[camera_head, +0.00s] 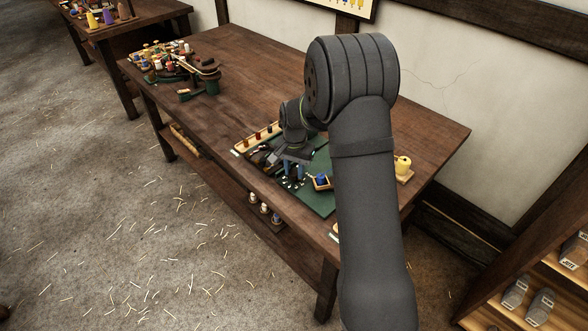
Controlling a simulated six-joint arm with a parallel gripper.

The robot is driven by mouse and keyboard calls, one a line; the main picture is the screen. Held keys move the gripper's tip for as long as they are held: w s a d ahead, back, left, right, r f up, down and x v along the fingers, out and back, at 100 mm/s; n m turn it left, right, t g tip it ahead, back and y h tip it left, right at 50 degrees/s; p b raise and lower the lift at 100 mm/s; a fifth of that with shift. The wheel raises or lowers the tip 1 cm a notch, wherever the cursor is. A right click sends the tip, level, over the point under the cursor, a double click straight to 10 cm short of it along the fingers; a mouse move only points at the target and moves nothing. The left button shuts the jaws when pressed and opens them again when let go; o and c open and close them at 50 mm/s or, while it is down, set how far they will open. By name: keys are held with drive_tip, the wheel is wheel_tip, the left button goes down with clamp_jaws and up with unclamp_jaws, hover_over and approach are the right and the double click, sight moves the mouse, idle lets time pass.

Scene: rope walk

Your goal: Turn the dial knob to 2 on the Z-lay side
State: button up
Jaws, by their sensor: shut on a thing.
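A green board (318,203) lies on the wooden table (225,103), in the middle of the view. Small white marks (291,184) show on it, like the marks of a dial; they are too small to read. My gripper (293,171) reaches down to the board just behind these marks, with its bluish fingers upright. It is shut on what seems to be the dial knob, which is mostly hidden between the fingers. Which mark the knob points to, and which side is the Z-lay side, I cannot tell.
A rack (258,136) of small coloured pieces lies behind my gripper. A yellow spool (402,166) stands farther right. The table's left half is mostly clear before a cluster of spools (165,62).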

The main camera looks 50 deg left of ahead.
sight(295, 173)
drive_tip(key=shift+m, duration=2.2)
drive_tip(key=o, duration=1)
drive_tip(key=shift+c, duration=0.2)
wheel_tip(295, 173, up, 17)
drive_tip(key=shift+d+r, duration=0.15)
drive_tip(key=shift+r, duration=0.05)
